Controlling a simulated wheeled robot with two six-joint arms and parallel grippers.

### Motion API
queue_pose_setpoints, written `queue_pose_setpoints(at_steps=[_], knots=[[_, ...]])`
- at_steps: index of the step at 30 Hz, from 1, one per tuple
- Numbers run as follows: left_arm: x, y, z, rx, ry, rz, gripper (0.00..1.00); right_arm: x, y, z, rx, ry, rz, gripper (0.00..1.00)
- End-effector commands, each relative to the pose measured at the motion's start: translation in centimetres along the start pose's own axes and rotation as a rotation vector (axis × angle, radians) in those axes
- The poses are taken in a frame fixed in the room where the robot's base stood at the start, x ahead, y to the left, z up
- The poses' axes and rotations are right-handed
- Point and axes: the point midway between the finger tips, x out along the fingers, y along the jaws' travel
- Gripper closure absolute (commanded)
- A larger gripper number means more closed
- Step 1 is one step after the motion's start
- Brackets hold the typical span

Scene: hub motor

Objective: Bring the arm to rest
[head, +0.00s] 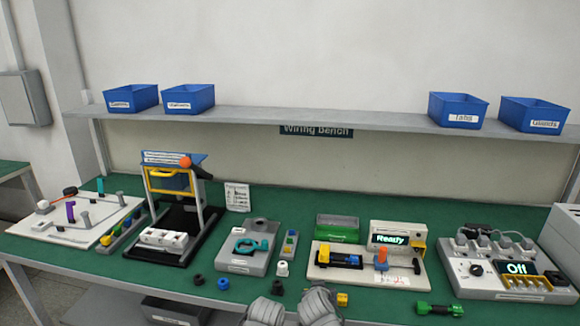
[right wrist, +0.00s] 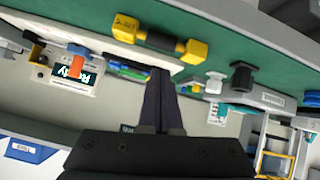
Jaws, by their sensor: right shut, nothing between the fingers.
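My right gripper (right wrist: 162,72) shows in the right wrist view. Its two dark fingers are together, with nothing between them. It is in front of the wiring bench, whose green top (right wrist: 225,28) appears tilted and upside down in that view. The fingers overlap the view of the tester board and touch nothing that I can make out. In the head view, grey parts of my own arms show at the bottom middle, in front of the bench edge. No fingertips show there, and my left gripper is in neither view.
The bench top (head: 345,205) carries a "Ready" tester (head: 397,240), an "Off" unit (head: 516,268), a black and yellow stand (head: 171,180), a white peg board (head: 75,235) and a green tool (head: 440,309). Small caps lie near the front edge. Blue bins (head: 457,108) stand on the shelf (head: 340,121).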

Motion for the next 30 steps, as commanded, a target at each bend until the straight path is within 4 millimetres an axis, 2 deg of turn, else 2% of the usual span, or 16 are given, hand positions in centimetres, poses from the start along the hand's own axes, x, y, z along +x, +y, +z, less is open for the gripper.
queue_pose_setpoints(at_steps=[1,6,12,15,19,30], knots=[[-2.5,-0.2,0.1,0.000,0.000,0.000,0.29,-1.8,0.1,0.3,-0.025,-0.105,0.000,1.00],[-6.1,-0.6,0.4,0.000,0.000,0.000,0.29,-6.8,-0.9,5.5,-0.146,-0.476,-0.064,1.00],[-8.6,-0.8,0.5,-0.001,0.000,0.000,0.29,-13.0,-2.1,9.3,-0.284,-0.785,-0.196,1.00],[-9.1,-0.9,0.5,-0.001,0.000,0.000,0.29,-14.8,-2.4,10.2,-0.325,-0.865,-0.242,1.00],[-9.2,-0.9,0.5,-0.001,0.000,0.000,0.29,-15.7,-2.6,10.7,-0.345,-0.904,-0.266,1.00],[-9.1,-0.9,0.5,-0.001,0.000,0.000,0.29,-15.6,-2.6,10.8,-0.345,-0.904,-0.265,1.00]])
